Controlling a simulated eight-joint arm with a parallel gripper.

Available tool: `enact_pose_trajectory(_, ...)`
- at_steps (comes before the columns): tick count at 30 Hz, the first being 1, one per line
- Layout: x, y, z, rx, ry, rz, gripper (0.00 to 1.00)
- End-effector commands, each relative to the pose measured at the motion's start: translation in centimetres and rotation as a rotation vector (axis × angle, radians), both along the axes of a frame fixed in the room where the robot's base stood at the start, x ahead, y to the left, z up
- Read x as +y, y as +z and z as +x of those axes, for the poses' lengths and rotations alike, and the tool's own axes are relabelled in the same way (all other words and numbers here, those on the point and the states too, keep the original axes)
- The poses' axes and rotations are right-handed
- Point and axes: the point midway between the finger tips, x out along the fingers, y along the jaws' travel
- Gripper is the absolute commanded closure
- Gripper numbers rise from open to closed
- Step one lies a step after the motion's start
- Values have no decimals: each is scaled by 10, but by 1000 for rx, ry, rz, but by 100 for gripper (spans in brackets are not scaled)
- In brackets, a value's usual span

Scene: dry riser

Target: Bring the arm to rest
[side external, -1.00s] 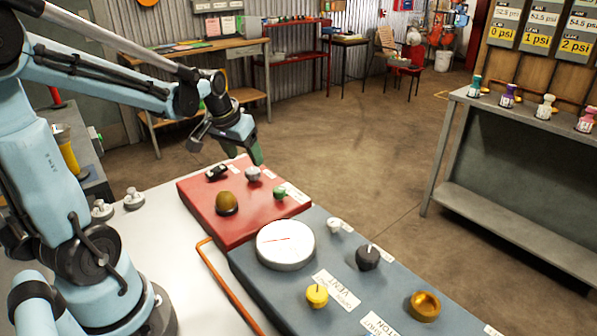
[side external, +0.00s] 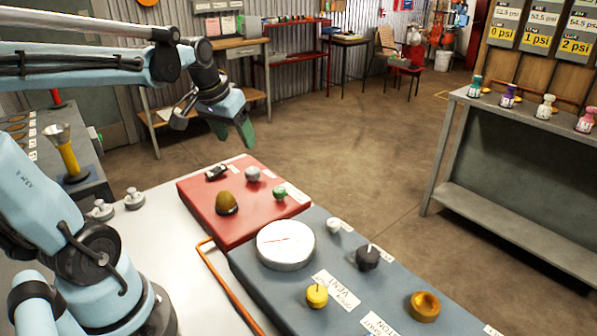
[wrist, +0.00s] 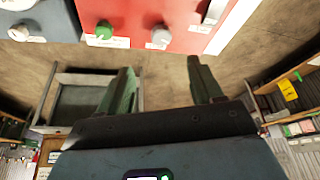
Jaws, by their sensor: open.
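My gripper (side external: 234,133) is raised in the air behind the far edge of the red panel (side external: 212,226) in the side external view. Its green fingers point down and are apart with nothing between them. In the wrist view my gripper (wrist: 160,80) shows two spread green fingers with bare floor between them. The red panel (wrist: 212,27) lies beyond the fingertips in that view, with a green knob (wrist: 104,29) and a grey knob (wrist: 160,37) along its edge. The gripper touches nothing that I can see.
A blue-grey panel (side external: 300,300) with a round white gauge (side external: 285,245), a yellow knob (side external: 317,295), a black knob (side external: 367,257) and a brass knob (side external: 424,306) adjoins the red panel. A yellow funnel-topped post (side external: 67,155) stands at left. A grey shelf bench (side external: 520,190) stands right. Open floor lies between.

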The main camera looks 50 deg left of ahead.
Motion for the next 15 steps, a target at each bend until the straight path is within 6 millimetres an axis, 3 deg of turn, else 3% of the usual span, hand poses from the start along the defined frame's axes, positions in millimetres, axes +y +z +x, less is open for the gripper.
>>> enact_pose_trajectory(5, -48, -6, -2, -49, -102, 20, 34)
enact_pose_trajectory(9, -100, -17, -11, -117, -223, 38, 34)
enact_pose_trajectory(15, -149, -33, -26, -196, -351, 44, 34)
